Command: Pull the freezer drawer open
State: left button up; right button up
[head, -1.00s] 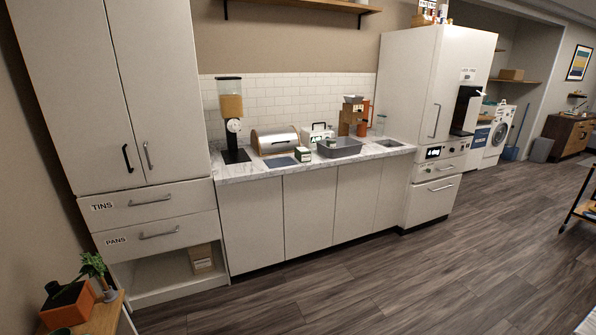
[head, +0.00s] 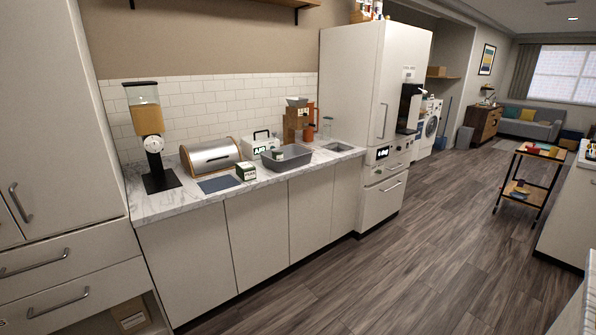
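A tall white fridge-like cabinet (head: 348,88) stands beyond the right end of the counter, with a long vertical door handle. Below its door is a dark display panel (head: 383,153). At its base is a white drawer (head: 380,203) with a horizontal bar handle (head: 391,186). This lower drawer looks closed; I cannot read any freezer label on it. Neither of my grippers is in the head view.
A marble counter (head: 142,204) runs along the wall, holding a dispenser (head: 149,130), bread bin (head: 212,157) and grey basin (head: 287,160). The wooden floor (head: 400,270) before the cabinet is clear. A small cart (head: 524,178) stands at right.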

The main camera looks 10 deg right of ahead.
aim_at(380, 200)
jog(key=i+z, duration=0.35)
jog(key=i, duration=0.15)
jog(key=i+z, duration=0.35)
jog(key=i, duration=0.15)
jog(key=i+z, duration=0.3)
jog(key=i, duration=0.15)
jog(key=i+z, duration=0.3)
jog(key=i, duration=0.2)
jog(key=i+l+u, duration=0.1)
jog(key=i, duration=0.35)
jog(key=i+l, duration=0.15)
jog(key=i, duration=0.25)
jog(key=i+l+u, duration=0.15)
jog(key=i, duration=0.3)
